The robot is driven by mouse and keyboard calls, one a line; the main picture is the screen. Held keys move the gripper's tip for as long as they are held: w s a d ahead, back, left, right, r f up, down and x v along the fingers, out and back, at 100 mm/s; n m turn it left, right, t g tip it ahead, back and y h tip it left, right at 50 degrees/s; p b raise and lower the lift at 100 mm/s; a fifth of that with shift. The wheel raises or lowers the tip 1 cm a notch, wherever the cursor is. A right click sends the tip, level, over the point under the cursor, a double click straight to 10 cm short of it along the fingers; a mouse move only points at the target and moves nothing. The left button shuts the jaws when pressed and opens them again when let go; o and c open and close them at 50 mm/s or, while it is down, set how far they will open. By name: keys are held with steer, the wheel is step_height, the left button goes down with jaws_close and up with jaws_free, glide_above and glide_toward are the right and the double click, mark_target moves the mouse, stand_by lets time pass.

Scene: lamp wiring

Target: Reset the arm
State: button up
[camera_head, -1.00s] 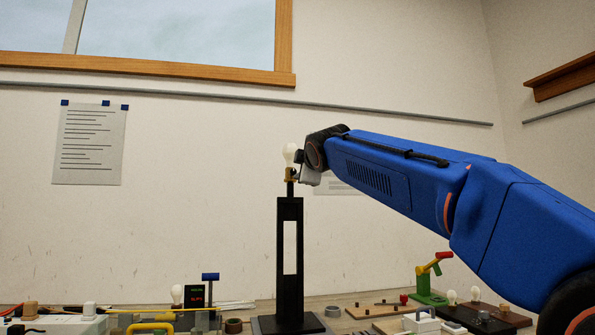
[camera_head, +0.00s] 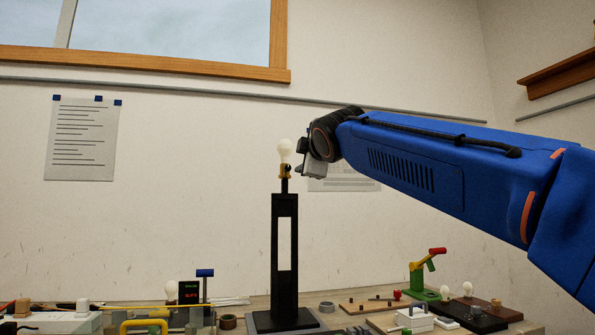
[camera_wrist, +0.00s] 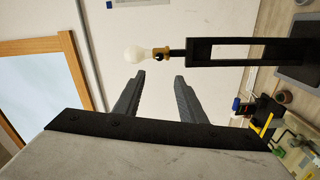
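A black lamp stand (camera_head: 285,255) stands upright on the bench, with a brass socket (camera_head: 285,171) and a white bulb (camera_head: 285,148) on top. My gripper (camera_head: 299,158) is just right of the bulb in the head view, its fingers mostly hidden. In the wrist view, my gripper (camera_wrist: 159,77) has its two fingers apart with nothing between them. There the bulb (camera_wrist: 136,54) and the lamp stand (camera_wrist: 250,42) lie beyond the fingertips, apart from them, turned sideways.
The bench holds a green clamp-like tool (camera_head: 420,278), a wooden board (camera_head: 372,305), a dark board with bulbs (camera_head: 480,316), a yellow handle (camera_head: 145,325) and a small display (camera_head: 189,292). A window (camera_head: 150,30) and paper sheet (camera_head: 85,138) are behind. Air above the lamp is clear.

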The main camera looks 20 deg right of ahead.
steer(key=s+d+f+m+g, duration=0.25)
steer(key=s+f, duration=0.25)
steer(key=f, duration=0.6)
steer(key=s+d+f+m+g+h, duration=0.1)
steer(key=s+d+f+m+g, duration=0.2)
steer(key=f, duration=0.8)
steer(key=s+d+f+m+g, duration=0.1)
steer(key=s+f+m, duration=0.2)
steer(key=s+f, duration=0.55)
steer(key=s+f+m+g, duration=0.2)
steer(key=s+f, duration=0.4)
steer(key=f, duration=0.5)
steer(key=s+f+m+g, duration=0.2)
steer(key=s+f, duration=0.5)
steer(key=f, duration=0.4)
steer(key=s+f+m+g+y, duration=0.1)
steer(key=s+f+m+g, duration=0.1)
steer(key=s+f, duration=0.5)
step_height(320, 180, down, 4)
steer(key=shift+d+f+m+g, duration=0.15)
steer(key=shift+d+m+g, duration=0.25)
steer(key=shift+m, duration=0.35)
